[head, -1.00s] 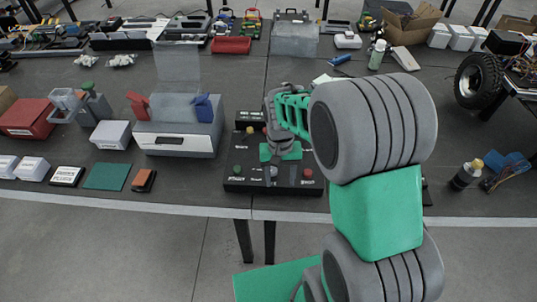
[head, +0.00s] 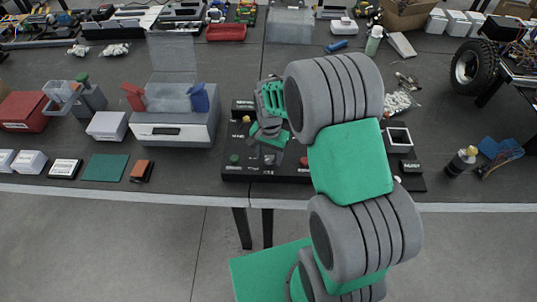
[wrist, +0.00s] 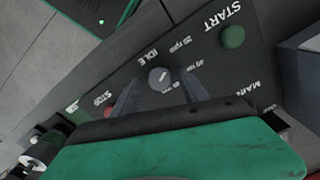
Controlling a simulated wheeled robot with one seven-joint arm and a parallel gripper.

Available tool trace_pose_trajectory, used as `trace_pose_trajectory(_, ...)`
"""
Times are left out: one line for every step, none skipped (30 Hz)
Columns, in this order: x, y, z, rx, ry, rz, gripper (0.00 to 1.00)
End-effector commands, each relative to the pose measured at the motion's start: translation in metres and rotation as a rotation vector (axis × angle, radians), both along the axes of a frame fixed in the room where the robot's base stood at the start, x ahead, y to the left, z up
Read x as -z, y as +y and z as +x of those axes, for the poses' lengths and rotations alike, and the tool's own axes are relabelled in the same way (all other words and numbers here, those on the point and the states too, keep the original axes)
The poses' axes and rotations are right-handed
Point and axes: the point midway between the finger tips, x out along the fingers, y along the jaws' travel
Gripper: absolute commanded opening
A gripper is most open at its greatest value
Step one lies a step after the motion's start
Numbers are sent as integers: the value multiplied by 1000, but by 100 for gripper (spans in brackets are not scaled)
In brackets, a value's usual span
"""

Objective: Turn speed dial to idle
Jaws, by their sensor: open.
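The speed dial (wrist: 161,79) is a round grey knob with a small white mark on the dark control panel (head: 240,172). Around it are printed labels, including IDLE and 20 rpm; I cannot tell exactly which label the mark meets. My gripper (wrist: 158,77) is open, with one finger on each side of the dial and a gap to it in the wrist view. In the head view my gripper (head: 268,157) is over the middle of the panel and hides much of the dial.
The red button also shows in the head view (head: 304,161). A grey box (head: 200,130) stands left of the panel.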

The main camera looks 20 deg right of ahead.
Motion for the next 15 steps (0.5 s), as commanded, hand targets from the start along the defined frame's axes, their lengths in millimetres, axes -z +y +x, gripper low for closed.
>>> trace_pose_trajectory(0,0,0,0,0,0,52)
trace_pose_trajectory(0,0,0,0,0,0,52)
trace_pose_trajectory(0,0,0,-1,0,0,52)
trace_pose_trajectory(0,0,0,-1,0,0,51)
trace_pose_trajectory(0,0,0,-1,0,0,49)
trace_pose_trajectory(0,0,0,-1,0,0,45)
trace_pose_trajectory(0,0,0,-1,0,0,43)
trace_pose_trajectory(0,0,0,-1,0,0,41)
trace_pose_trajectory(0,0,0,-1,0,0,37)
trace_pose_trajectory(0,0,0,-1,0,0,35)
trace_pose_trajectory(0,0,0,-1,0,0,32)
trace_pose_trajectory(0,0,0,-1,0,0,29)
trace_pose_trajectory(0,0,0,-1,0,0,27)
trace_pose_trajectory(-1,0,0,-1,0,0,24)
trace_pose_trajectory(-1,0,0,-1,0,0,21)
